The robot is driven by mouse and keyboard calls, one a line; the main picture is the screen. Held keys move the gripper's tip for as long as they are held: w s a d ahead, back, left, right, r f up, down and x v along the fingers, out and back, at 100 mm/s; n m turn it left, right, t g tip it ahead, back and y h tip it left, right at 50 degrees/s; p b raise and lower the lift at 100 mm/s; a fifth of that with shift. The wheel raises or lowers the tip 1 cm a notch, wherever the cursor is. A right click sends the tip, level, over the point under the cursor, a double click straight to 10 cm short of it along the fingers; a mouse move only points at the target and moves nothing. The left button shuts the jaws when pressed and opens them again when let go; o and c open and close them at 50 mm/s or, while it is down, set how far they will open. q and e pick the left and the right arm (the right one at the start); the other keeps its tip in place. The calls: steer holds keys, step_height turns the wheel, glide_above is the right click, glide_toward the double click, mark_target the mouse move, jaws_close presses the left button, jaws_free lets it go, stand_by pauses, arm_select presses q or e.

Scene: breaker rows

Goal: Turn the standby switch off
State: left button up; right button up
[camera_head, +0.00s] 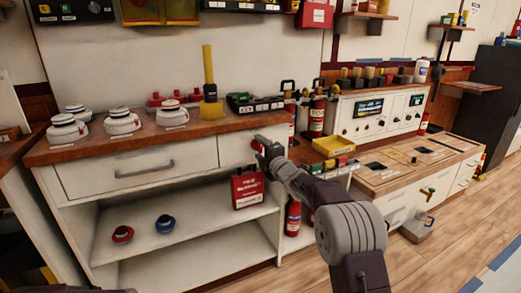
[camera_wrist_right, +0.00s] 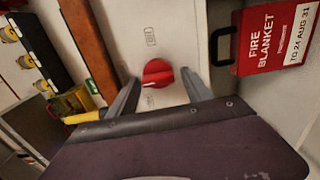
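In the head view a bit of red knob (camera_head: 256,143) shows on the cabinet front, partly hidden by my right gripper (camera_head: 266,150). In the right wrist view my right gripper (camera_wrist_right: 161,80) is open, with one finger on each side of the knob. I cannot tell whether the fingers touch it. No label that I can read names the standby switch.
The wooden countertop (camera_head: 95,147) carries white round devices, a yellow-handled tool (camera_head: 209,75) and breaker blocks. Fire extinguishers (camera_head: 317,112) stand behind.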

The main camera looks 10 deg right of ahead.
steer(key=shift+r, duration=0.1)
steer(key=p+v, duration=0.1)
steer(key=v, duration=0.8)
steer(key=shift+p, duration=0.3)
